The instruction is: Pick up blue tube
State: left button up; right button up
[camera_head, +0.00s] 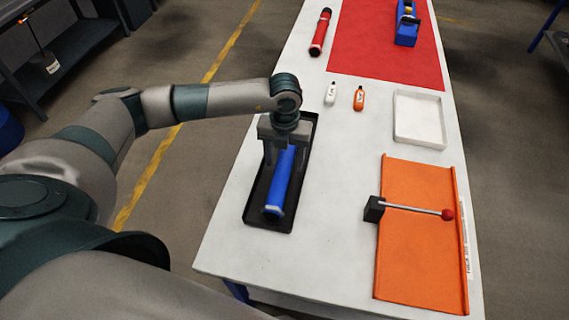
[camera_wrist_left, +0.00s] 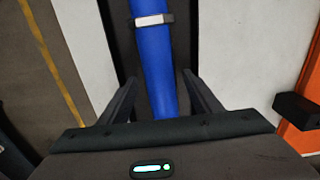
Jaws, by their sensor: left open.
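The blue tube (camera_head: 281,183) lies lengthwise in a black tray (camera_head: 253,217) on the white table. In the left wrist view the blue tube (camera_wrist_left: 154,62) runs up from between my fingers and has a light band around it. My left gripper (camera_head: 283,146) points down over the far part of the tube. In the left wrist view my left gripper (camera_wrist_left: 158,95) is open, with one finger on each side of the tube. Gaps show between the fingers and the tube. The tube's far end is hidden under the gripper. My right gripper is out of view.
An orange fixture (camera_head: 410,240) with a red-knobbed rod is at the right. A white tray (camera_head: 419,119), a white bottle (camera_head: 331,95) and an orange bottle (camera_head: 359,98) stand beyond. A red tube (camera_head: 320,32) and a red mat (camera_head: 375,60) are at the far end.

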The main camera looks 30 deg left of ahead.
aim_at(285, 158)
pick_arm(q)
jog(key=c, duration=1.4)
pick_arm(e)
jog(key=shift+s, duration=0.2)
pick_arm(q)
jog(key=shift+r, duration=0.15)
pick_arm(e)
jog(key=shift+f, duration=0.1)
